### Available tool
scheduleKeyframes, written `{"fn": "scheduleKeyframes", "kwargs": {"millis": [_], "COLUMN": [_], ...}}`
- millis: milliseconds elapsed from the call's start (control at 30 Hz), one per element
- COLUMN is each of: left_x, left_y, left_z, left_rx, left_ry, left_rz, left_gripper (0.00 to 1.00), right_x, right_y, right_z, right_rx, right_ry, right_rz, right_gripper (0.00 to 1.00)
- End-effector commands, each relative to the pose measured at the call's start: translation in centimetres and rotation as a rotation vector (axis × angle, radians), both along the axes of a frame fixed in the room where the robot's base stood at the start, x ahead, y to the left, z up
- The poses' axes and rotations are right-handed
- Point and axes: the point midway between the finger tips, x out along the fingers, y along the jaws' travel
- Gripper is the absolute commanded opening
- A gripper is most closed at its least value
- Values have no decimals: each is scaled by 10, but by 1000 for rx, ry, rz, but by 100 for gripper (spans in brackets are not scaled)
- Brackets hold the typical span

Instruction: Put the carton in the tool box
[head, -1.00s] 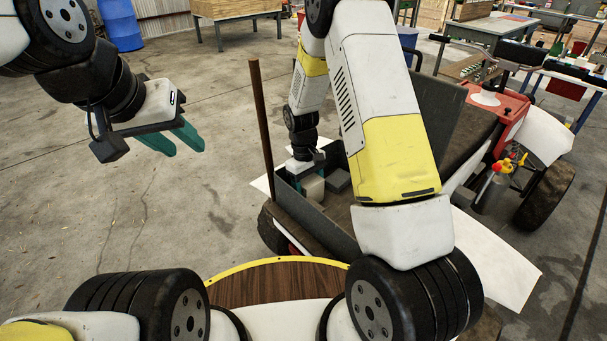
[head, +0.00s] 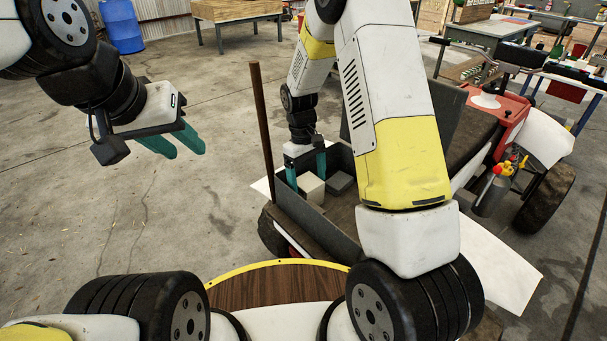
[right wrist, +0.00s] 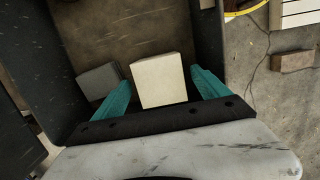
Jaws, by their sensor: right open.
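The carton (head: 312,188) is a small cream-white box inside the dark grey tool box (head: 322,222), which is open. My right gripper (head: 306,176) is open just above the carton, its teal fingers on either side. In the right wrist view, the carton (right wrist: 158,82) lies between the two fingers (right wrist: 160,84) with a gap showing on each side. The tool box wall (right wrist: 212,45) shows there too. My left gripper (head: 187,153) is open and empty over bare floor at the left.
A grey block (head: 340,182) lies beside the carton in the tool box. A brown post (head: 262,125) stands just left of the box. A red and white tractor (head: 505,108) is at the right. The floor at the left is clear.

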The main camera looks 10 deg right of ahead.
Motion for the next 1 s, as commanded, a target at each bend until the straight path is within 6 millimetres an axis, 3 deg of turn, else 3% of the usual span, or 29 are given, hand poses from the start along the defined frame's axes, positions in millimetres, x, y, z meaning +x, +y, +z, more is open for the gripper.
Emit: {"fn": "scheduleKeyframes", "kwargs": {"millis": [200,467,567,800,1000], "left_x": [0,0,0,0,0], "left_y": [0,0,0,0,0], "left_z": [0,0,0,0,0], "left_rx": [0,0,0,0,0], "left_ry": [0,0,0,0,0], "left_rz": [0,0,0,0,0], "left_gripper": [36,36,36,36,36], "right_x": [6,6,-1,-43,-92], "right_y": [4,4,0,-18,-31], "right_z": [42,69,91,173,227], "right_rx": [0,8,31,132,216], "right_ry": [-2,-11,-44,-191,-320], "right_rz": [0,-10,-41,-174,-284], "right_gripper": [85,85,85,85,85]}}
